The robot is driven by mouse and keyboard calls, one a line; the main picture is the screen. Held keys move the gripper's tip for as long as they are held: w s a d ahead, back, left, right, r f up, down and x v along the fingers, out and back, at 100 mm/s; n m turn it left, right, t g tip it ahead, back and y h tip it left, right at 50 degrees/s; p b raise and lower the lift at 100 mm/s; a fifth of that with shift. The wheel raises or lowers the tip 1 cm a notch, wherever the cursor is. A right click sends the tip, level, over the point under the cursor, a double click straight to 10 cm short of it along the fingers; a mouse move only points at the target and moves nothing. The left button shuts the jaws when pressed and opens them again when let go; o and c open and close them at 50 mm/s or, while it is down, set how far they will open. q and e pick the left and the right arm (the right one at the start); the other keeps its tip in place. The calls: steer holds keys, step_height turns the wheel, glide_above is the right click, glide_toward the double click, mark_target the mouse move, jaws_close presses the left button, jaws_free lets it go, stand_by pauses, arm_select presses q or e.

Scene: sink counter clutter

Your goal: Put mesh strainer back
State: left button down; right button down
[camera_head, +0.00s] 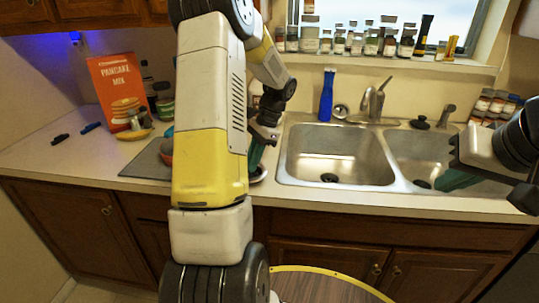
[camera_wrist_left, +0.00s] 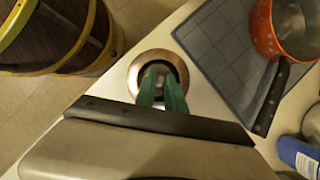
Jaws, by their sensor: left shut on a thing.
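A round metal piece with a shiny rim and dark centre, which looks like the mesh strainer (camera_wrist_left: 133,75), sits below my left gripper at the counter's front edge in the left wrist view. In the head view only a sliver of a round metal rim (camera_head: 259,176) shows beside my arm. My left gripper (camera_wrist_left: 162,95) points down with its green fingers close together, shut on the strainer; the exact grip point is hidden. In the head view its fingers (camera_head: 257,152) are partly behind my arm. My right gripper (camera_head: 460,180) hangs over the right basin, its finger gap unclear.
A grey mat (camera_wrist_left: 225,60) holds an orange pot (camera_wrist_left: 262,32) with a black handle. The double sink (camera_head: 335,155) lies right of my left arm. A blue bottle (camera_head: 326,95) stands behind it. A pancake mix box (camera_head: 117,88) is at the left. A round wooden stool (camera_wrist_left: 60,35) stands below.

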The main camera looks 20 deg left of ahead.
arm_select(q)
steer(key=shift+f, duration=0.4)
steer(key=shift+f, duration=0.15)
steer(key=c, duration=1.4)
jaws_free()
steer(key=v, duration=1.2)
steer(key=s+d+r+n+t+h, duration=0.1)
steer(key=s+d+r+n+t, duration=0.1)
steer(key=s, duration=0.5)
steer(key=s+d+r+n+t+h, duration=0.2)
steer(key=s+d+r+n+t, duration=0.1)
steer(key=s+d, duration=0.4)
steer(key=s+d+r+n+t+h, duration=0.2)
steer(key=s+d+r+t, duration=0.2)
steer(key=s, duration=0.4)
steer(key=shift+d+t, duration=0.15)
steer(key=shift+t, duration=0.25)
